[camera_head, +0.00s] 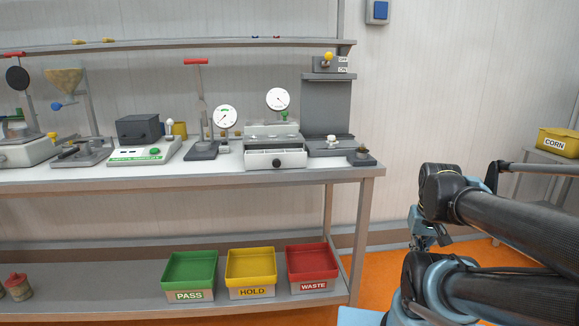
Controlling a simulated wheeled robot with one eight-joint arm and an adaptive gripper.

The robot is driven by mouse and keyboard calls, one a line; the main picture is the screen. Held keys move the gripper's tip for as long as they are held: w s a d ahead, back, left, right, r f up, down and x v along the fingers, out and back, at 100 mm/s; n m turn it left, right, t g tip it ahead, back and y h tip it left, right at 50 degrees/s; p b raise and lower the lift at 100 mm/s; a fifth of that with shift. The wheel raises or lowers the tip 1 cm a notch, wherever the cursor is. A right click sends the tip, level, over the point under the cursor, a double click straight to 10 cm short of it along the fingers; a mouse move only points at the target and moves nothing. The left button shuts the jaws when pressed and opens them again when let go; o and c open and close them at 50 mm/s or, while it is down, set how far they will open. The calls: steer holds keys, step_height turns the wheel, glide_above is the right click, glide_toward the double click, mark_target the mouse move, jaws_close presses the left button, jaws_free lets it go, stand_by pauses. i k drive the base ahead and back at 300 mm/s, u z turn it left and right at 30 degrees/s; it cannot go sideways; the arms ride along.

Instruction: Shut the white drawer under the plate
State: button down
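A white drawer (262,161) with a dark round knob sits low in the front of a white unit on the bench. It seems to stand out a little toward the bench's front edge, with a grey slotted top strip showing behind its front panel. How far it is open is hard to tell. A pale plate-like block (270,130) with a round dial rises behind it. My arm is folded at the right, well away from the drawer. What looks like my gripper (427,238) hangs below the wrist, small and partly hidden by my arm; its fingers are not clear.
The metal bench (200,183) holds several instruments left of the drawer unit. A tall grey stand (326,105) and a small dark block (362,157) are to its right. Green (190,269), yellow (251,266) and red (312,262) trays sit below. Orange floor (385,272) shows right of the bench.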

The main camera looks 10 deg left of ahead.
mark_target(280, 158)
steer(key=z, duration=2.65)
steer(key=i, duration=1.05)
steer(key=u, duration=3.45)
